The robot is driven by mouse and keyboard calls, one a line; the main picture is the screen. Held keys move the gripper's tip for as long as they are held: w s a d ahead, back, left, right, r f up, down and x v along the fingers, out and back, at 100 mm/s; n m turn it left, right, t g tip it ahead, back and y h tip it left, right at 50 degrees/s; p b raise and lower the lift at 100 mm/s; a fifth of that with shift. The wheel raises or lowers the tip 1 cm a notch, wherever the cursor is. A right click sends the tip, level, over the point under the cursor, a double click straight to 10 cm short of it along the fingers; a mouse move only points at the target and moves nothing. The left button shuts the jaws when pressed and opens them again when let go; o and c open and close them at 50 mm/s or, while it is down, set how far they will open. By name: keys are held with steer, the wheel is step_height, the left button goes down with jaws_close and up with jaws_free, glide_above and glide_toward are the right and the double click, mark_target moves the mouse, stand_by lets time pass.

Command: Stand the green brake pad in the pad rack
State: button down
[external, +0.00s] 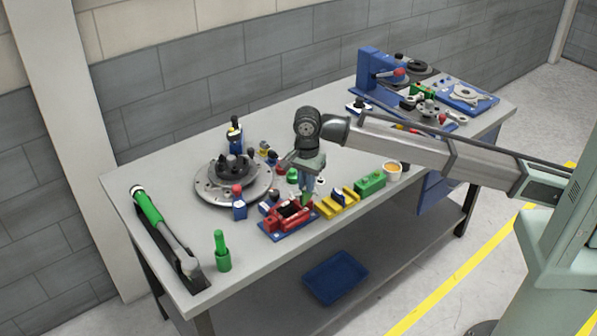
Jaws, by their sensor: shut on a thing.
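My gripper (307,190) points down over the right end of a red fixture on a blue base (288,219). It is shut on a small green piece, seemingly the green brake pad (304,200), which is partly hidden by the fingers. I cannot tell whether the pad touches the red fixture. A yellow slotted rack (338,207), seemingly the pad rack, lies just right of the gripper. A dark blue piece (337,196) stands at it.
A green block (370,183) and a cup (392,171) stand right of the yellow rack. A round turntable fixture (232,182) is at left. A green-handled tool (150,208) and a green cylinder (221,253) are near the left edge. A blue press (372,68) stands behind.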

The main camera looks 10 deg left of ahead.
steer(key=shift+w+d+n, duration=4.7)
steer(key=shift+d+n, duration=1.5)
steer(key=shift+n, duration=0.6)
steer(key=shift+f, duration=1.65)
steer(key=shift+f, duration=0.15)
steer(key=shift+f, duration=1.1)
steer(key=c, duration=1.5)
jaws_free()
